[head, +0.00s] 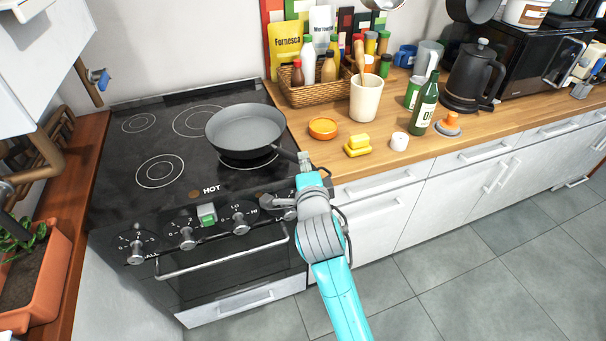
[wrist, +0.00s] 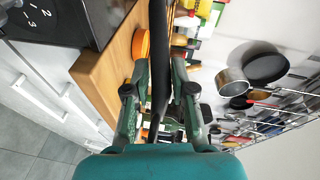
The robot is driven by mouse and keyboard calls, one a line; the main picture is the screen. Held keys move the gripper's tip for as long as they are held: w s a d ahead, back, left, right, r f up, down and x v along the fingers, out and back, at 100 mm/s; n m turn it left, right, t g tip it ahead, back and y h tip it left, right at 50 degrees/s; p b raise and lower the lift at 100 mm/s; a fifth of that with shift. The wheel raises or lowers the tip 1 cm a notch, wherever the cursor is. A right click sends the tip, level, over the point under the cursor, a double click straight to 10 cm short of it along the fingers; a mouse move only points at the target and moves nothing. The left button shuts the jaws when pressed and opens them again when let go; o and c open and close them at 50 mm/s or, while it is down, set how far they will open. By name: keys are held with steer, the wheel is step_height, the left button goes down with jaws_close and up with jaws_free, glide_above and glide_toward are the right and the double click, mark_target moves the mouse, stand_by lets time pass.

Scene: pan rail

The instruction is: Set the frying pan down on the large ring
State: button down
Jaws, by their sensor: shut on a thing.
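The dark frying pan (head: 243,128) is level above the right side of the black hob (head: 110,185), its handle pointing toward the front right. My gripper (head: 305,168) is shut on the handle at the hob's front right corner. In the wrist view the dark handle (wrist: 159,60) runs between the two fingers of my gripper (wrist: 160,92). The back right ring (head: 198,121) looks large and is bare, its right edge close to the pan. The front right ring (head: 232,163) is partly hidden under the pan. The pan looks slightly raised; exact clearance is unclear.
The front left ring (head: 160,171) and small back left ring (head: 139,123) are bare. On the counter to the right are an orange dish (head: 323,128), a yellow butter block (head: 358,145), a cream utensil pot (head: 366,100) and a wicker basket (head: 310,94).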

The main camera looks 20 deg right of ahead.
steer(key=shift+f, duration=1.7)
steer(key=c, duration=1.4)
jaws_free()
steer(key=shift+f, duration=0.25)
steer(key=o, duration=0.4)
steer(key=v, duration=1.2)
steer(key=shift+r, duration=0.25)
